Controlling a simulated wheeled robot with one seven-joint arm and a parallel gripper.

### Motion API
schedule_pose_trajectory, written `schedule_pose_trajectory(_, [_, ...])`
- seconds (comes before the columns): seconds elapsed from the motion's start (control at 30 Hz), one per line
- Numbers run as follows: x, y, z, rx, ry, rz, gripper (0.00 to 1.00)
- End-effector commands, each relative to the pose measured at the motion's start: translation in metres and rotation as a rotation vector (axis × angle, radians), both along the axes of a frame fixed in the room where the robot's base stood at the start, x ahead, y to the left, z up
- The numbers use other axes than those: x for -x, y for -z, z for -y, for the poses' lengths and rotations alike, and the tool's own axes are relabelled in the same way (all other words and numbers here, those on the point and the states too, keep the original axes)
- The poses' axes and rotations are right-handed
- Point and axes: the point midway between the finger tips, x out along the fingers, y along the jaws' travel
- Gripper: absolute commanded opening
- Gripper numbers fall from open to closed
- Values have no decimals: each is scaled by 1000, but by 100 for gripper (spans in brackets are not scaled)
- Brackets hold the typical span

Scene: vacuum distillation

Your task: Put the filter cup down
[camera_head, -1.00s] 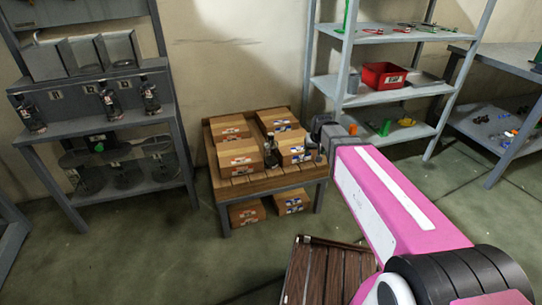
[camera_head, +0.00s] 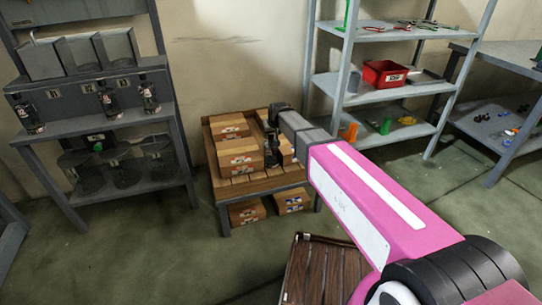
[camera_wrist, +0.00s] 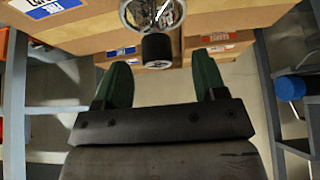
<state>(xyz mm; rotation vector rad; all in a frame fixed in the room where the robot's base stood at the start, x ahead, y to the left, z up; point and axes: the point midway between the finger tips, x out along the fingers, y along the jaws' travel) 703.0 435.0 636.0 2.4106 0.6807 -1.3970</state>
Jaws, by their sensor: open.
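In the wrist view, a round clear glass piece with a black cylindrical end (camera_wrist: 157,47), which looks like the filter cup, is just beyond my fingertips, roughly midway between them. My gripper (camera_wrist: 160,72) is open, its two green fingers apart with a gap between them and the black end. In the head view my gripper (camera_head: 268,150) is small and dark above the wooden table (camera_head: 262,184), among the cardboard boxes. I cannot tell there whether the cup touches the table.
Cardboard boxes (camera_head: 240,158) crowd the wooden table, with more boxes (camera_head: 245,212) below it. A metal shelf (camera_head: 385,88) with a red bin (camera_head: 385,73) stands to the right. A grey rack (camera_head: 98,125) stands to the left.

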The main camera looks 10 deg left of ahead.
Motion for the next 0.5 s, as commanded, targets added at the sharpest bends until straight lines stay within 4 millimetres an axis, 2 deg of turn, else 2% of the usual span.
schedule_pose_trajectory(0.17, [-6,9,-3,0,0,0,65])
schedule_pose_trajectory(0.5, [-28,44,-13,0,0,0,65])
